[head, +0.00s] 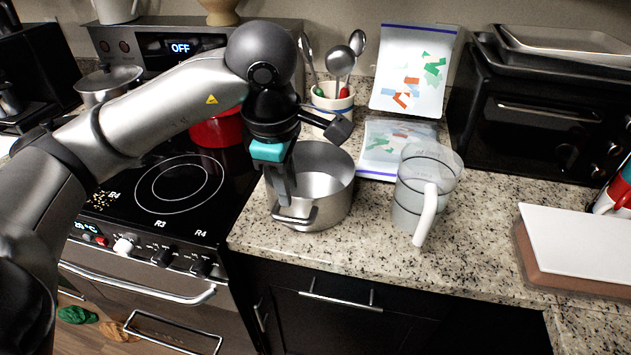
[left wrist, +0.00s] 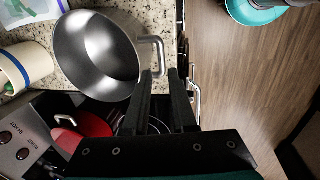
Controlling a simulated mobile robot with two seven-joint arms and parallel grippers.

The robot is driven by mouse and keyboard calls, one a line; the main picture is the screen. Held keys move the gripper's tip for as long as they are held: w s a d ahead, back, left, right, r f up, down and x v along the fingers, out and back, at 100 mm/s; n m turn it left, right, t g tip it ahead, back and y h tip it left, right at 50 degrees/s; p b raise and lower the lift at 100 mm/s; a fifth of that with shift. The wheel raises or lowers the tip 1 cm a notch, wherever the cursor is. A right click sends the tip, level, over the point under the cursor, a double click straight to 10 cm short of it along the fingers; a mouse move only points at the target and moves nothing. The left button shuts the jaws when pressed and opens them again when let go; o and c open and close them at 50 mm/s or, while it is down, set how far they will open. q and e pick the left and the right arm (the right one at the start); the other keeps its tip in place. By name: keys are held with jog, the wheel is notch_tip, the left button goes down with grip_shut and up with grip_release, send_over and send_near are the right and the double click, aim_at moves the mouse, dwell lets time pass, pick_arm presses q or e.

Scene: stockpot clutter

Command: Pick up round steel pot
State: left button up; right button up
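The round steel pot (head: 327,190) stands upright on the granite counter, just right of the stove. It is open-topped and looks empty. Its loop handle (head: 296,217) faces the front edge of the counter. The pot (left wrist: 90,62) also shows in the left wrist view, with the handle (left wrist: 158,50) at its right side. My left gripper (head: 283,195) points down at the handle side of the pot. In the left wrist view its two fingers (left wrist: 162,75) are apart, with the handle's end close to the gap between their tips. Whether they touch it is unclear. My right gripper is not in view.
A utensil crock (head: 332,103) stands behind the pot. A clear measuring jug (head: 423,195) stands to the right, with printed bags (head: 392,148) behind it. A red pot (head: 217,130) sits on the stove at left. The counter right of the jug is partly clear.

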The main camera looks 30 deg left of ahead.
pick_arm(q)
send_over(292, 220)
jog(key=s, duration=0.1)
notch_tip(292, 220, down, 4)
jog(key=shift+s+d+f, duration=0.1)
jog(key=shift+s, duration=0.05)
jog(key=f, duration=0.2)
jog(key=w+f, duration=0.1)
jog(key=shift+f+b, duration=0.35)
jog(key=shift+w+f, duration=0.1)
jog(key=shift+f, duration=0.35)
jog(key=f, duration=0.3)
jog(key=w+f, duration=0.1)
jog(key=shift+a+f, duration=0.3)
grip_shut()
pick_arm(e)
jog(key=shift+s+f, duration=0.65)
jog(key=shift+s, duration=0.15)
pick_arm(q)
jog(key=shift+w+r, duration=0.1)
jog(key=shift+r, duration=0.05)
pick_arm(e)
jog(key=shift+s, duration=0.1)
